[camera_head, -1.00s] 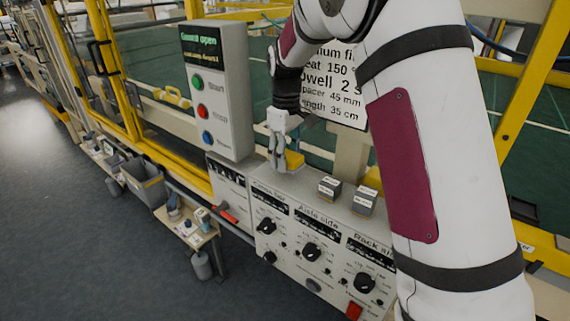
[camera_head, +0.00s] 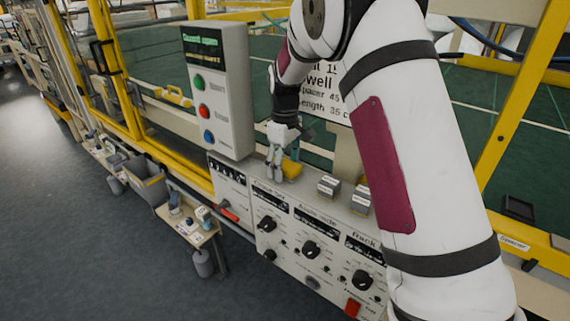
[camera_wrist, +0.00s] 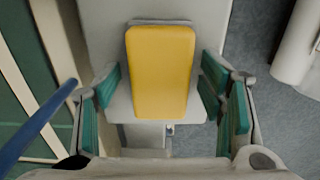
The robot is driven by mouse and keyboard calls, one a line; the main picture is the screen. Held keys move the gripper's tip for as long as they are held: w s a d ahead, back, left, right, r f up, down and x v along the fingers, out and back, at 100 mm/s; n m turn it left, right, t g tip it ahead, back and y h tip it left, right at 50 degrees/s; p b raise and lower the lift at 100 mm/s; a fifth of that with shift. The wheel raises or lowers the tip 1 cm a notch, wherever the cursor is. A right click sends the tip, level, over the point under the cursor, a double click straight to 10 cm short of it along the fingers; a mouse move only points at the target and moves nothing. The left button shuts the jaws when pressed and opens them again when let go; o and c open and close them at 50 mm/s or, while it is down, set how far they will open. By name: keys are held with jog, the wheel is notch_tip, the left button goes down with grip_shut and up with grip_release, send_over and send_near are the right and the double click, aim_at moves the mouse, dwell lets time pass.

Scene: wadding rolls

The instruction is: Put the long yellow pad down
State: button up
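The long yellow pad (camera_wrist: 161,72) lies flat on the grey top of the control box (camera_wrist: 100,28) in the wrist view, with a thin grey edge showing at its far end. In the head view the yellow pad (camera_head: 291,169) is at the back left of the box top, just right of my gripper (camera_head: 275,166). In the wrist view my gripper (camera_wrist: 166,92) has its teal-padded fingers on either side of the pad, with a narrow gap at each side. It looks open. The pad's underside is hidden.
Two small grey blocks (camera_head: 329,186) stand right of the pad on the box top. A grey button panel (camera_head: 219,90) rises at the left. Knobs (camera_head: 267,224) line the box front. A blue bar (camera_wrist: 40,125) crosses the wrist view's lower left.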

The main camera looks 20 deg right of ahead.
aim_at(285, 163)
jog(key=s+r+m+t+b, duration=0.1)
jog(key=s+r, duration=0.2)
jog(key=r, duration=0.6)
jog(key=s+r+b, duration=0.1)
jog(key=s+r, duration=0.2)
jog(key=r, duration=0.5)
jog(key=s+f+m+t, duration=0.1)
jog(key=s+m+t, duration=0.3)
jog(key=s, duration=2.3)
jog(key=shift+s+f+m, duration=0.15)
jog(key=shift+s+m, duration=0.2)
jog(key=shift+m, duration=0.75)
jog(key=shift+d, duration=0.1)
